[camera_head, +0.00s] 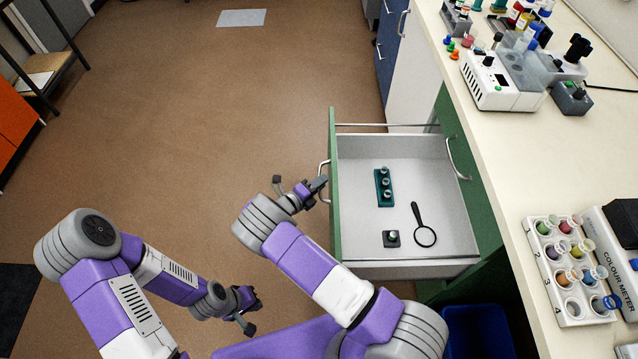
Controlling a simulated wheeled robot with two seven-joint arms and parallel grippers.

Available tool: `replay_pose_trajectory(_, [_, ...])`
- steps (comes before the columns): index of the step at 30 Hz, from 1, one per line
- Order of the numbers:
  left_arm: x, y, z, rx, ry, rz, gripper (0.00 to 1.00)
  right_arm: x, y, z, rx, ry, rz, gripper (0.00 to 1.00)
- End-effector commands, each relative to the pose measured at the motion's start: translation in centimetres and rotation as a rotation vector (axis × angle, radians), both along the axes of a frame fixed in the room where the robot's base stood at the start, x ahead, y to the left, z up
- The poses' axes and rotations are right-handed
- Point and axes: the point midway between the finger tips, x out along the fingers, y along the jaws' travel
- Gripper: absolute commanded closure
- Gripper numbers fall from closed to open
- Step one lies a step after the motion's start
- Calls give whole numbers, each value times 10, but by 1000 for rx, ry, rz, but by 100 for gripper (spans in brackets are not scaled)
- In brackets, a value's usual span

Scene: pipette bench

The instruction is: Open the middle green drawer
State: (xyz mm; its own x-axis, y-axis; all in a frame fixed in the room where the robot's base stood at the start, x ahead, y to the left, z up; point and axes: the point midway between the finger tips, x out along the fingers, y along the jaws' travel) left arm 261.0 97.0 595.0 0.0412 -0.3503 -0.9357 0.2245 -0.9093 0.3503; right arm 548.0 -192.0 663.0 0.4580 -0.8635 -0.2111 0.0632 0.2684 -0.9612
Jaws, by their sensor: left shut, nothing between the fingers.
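The green-fronted drawer (333,240) stands pulled well out of the bench, its pale grey inside open to view. Its handle (323,165) is on the outer left face of the front. My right gripper (319,185) is at this handle, its fingertips touching or very close to it; whether they are closed around it is too small to tell. My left gripper (250,311) is shut and empty, low over the floor to the left of the drawer. Another handle (458,160) shows on the green cabinet face above the open drawer. Any drawer below is hidden.
The drawer holds a teal rack with vials (384,188), a black magnifier (424,235) and a small dark block (391,239). The bench top (490,150) carries instruments and a white vial rack (568,285). A blue bin (480,332) stands below.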

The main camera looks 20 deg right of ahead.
Motion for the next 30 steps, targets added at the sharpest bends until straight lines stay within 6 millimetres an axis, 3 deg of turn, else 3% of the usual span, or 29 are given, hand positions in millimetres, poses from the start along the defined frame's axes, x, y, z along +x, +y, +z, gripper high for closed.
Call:
replay_pose_trajectory(11, [0, 0, 1, 0, 0, 0, 100, -1, 3, 1, 1, 0, 3, 65])
replay_pose_trajectory(22, [0, 0, 15, 0, 0, 0, 100, -26, 51, 14, 1, 1, 4, 65])
replay_pose_trajectory(30, [0, 0, 17, 0, 0, 0, 100, -35, 66, 16, -1, 0, 2, 65])
